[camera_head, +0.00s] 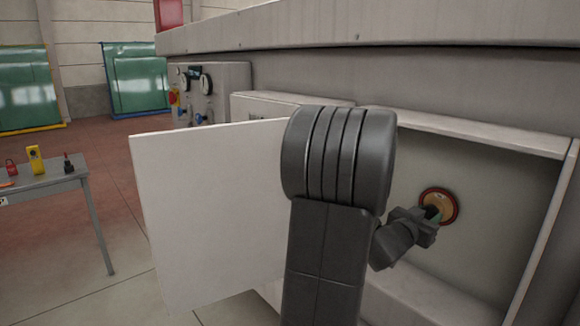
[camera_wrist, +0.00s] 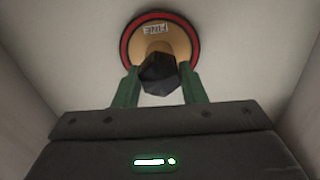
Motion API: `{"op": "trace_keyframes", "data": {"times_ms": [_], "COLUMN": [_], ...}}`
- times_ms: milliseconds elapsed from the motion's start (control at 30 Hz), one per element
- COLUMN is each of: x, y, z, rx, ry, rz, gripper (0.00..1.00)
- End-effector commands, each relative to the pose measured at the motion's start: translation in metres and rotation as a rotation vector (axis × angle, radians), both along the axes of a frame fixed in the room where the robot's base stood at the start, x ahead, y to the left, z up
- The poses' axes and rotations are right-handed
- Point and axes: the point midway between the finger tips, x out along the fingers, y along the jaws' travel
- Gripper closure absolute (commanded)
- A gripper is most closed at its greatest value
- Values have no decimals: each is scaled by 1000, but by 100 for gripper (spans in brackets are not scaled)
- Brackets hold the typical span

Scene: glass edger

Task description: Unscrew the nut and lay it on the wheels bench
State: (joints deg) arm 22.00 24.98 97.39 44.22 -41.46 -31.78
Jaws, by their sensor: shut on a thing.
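The nut (camera_wrist: 158,74) is dark and faceted, at the centre of a round tan wheel with a red rim (camera_wrist: 187,35) in the wrist view. My gripper (camera_wrist: 160,88) has its two green fingers on either side of the nut and is shut on it. In the head view my gripper (camera_head: 431,214) reaches into the open compartment at the wheel (camera_head: 440,199); the nut is hidden there behind the gripper. I cannot tell how far the nut is threaded on. A grey bench (camera_head: 45,183) stands at the far left; I cannot tell whether it is the wheels bench.
The bench holds a yellow device (camera_head: 35,159), a red padlock-like item (camera_head: 11,168) and a small dark item (camera_head: 68,163). A white door panel (camera_head: 205,215) stands open left of the compartment. Compartment walls surround my gripper. Floor between bench and door is clear.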

Motion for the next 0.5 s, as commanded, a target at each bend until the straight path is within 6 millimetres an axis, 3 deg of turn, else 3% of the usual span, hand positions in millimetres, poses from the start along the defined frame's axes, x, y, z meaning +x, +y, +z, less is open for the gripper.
{"op": "trace_keyframes", "data": {"times_ms": [500], "x": [0], "y": [1], "z": [5], "rx": [-436], "ry": [514], "rz": [2], "gripper": [90]}}
